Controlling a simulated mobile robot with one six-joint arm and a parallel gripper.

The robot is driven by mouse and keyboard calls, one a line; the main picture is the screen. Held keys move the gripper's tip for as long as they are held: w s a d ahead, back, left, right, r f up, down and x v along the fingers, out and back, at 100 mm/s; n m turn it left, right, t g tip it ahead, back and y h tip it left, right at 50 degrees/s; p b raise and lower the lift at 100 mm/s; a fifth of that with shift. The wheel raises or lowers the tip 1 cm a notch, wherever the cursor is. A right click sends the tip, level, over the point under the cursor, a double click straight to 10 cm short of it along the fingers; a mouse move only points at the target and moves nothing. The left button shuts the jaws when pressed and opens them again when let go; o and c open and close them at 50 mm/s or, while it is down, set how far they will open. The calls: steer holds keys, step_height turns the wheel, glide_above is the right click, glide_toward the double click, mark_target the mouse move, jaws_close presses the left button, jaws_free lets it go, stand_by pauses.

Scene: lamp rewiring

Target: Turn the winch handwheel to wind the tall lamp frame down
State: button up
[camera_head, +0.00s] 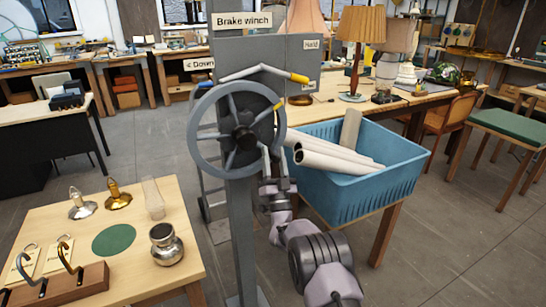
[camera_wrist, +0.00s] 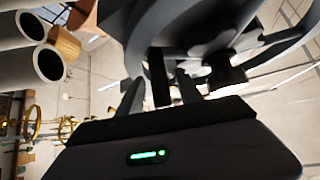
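The grey winch handwheel (camera_head: 196,152) stands upright on a grey post, with its dark hub (camera_head: 245,138) in the middle. A small yellow mark (camera_head: 278,107) shows at its right rim. Behind it is the winch plate, signed "Brake winch" (camera_head: 242,20), with a yellow-tipped lever (camera_head: 298,77) pointing right, below the "Hold" label (camera_head: 311,44). A "Down" label (camera_head: 199,64) is at the left. My gripper (camera_head: 274,152) is at the wheel's lower right rim. In the wrist view my gripper (camera_wrist: 158,92) has its fingers apart, with a dark upright piece between them. I cannot make out the tall lamp frame.
A blue crate (camera_head: 360,185) with pale tubes (camera_head: 335,160) stands close right of my arm. A wooden table (camera_head: 140,270) with lamp parts and a hook rack is at the lower left. Lamps stand on a bench behind. Floor is clear between the left tables.

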steer(key=shift+y, duration=0.3)
steer(key=p+v, duration=0.2)
steer(key=v, duration=1.5)
steer(key=shift+s+p, duration=0.25)
steer(key=shift+p, duration=0.15)
steer(key=shift+f, duration=0.1)
